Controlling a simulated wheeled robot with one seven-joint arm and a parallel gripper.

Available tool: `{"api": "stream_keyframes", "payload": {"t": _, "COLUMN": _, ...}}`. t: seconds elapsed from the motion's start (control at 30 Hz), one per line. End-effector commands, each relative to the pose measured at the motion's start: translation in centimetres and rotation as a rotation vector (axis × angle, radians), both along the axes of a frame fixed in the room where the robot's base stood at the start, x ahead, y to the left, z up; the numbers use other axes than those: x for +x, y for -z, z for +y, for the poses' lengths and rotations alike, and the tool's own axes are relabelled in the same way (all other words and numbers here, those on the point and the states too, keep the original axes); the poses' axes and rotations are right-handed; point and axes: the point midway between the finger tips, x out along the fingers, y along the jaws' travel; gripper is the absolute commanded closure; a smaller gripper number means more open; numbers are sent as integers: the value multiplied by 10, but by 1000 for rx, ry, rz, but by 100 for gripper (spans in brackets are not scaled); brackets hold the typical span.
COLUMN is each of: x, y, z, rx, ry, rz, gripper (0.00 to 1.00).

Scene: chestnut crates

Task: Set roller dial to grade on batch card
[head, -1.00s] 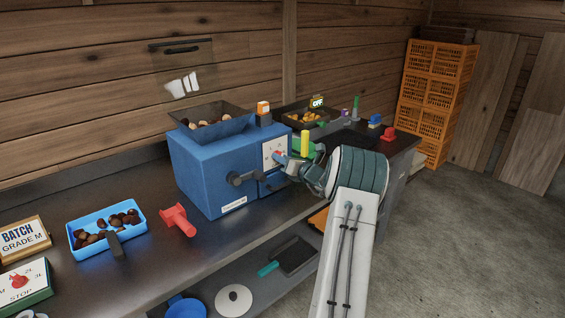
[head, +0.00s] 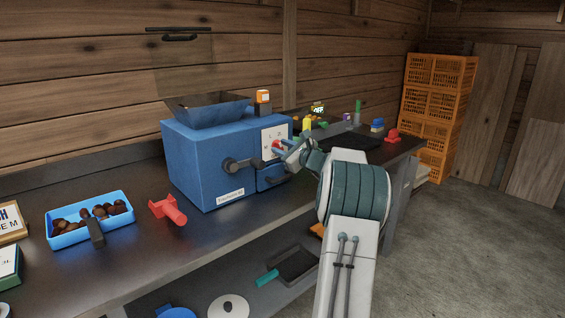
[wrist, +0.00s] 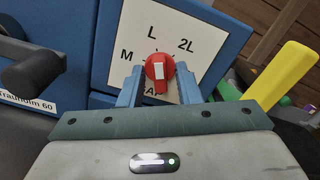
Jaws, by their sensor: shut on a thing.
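The blue machine (head: 205,160) stands on the dark bench. Its white dial plate (wrist: 118,62) shows M at left, L at top and 2L at right; a lower label is mostly hidden. The red roller dial (wrist: 160,72) has a white mark, roughly upright in the wrist view and nearest L. My gripper (wrist: 159,78) is shut on the dial, one finger at each side; in the head view my gripper (head: 282,149) reaches the machine's front. The batch card (head: 11,222) is cut off at the left edge; its visible end reads "E M".
A black crank (head: 240,166) sticks out from the machine's front. A blue tray of chestnuts (head: 70,236) and a red tool (head: 168,210) lie left of it. A yellow upright piece (wrist: 283,75) stands right of my gripper. Orange crates (head: 435,110) are stacked at the back.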

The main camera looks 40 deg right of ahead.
Motion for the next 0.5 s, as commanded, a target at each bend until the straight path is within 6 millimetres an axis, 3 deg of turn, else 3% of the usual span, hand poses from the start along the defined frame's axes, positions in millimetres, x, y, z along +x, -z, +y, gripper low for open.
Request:
{"api": "stream_keyframes", "payload": {"t": 0.03, "x": 0, "y": 8, "z": 0, "rx": -46, "ry": 0, "rz": -4, "gripper": 92}}
{"api": "stream_keyframes", "payload": {"t": 0.5, "x": 0, "y": 8, "z": 1, "rx": -490, "ry": 0, "rz": -39, "gripper": 92}}
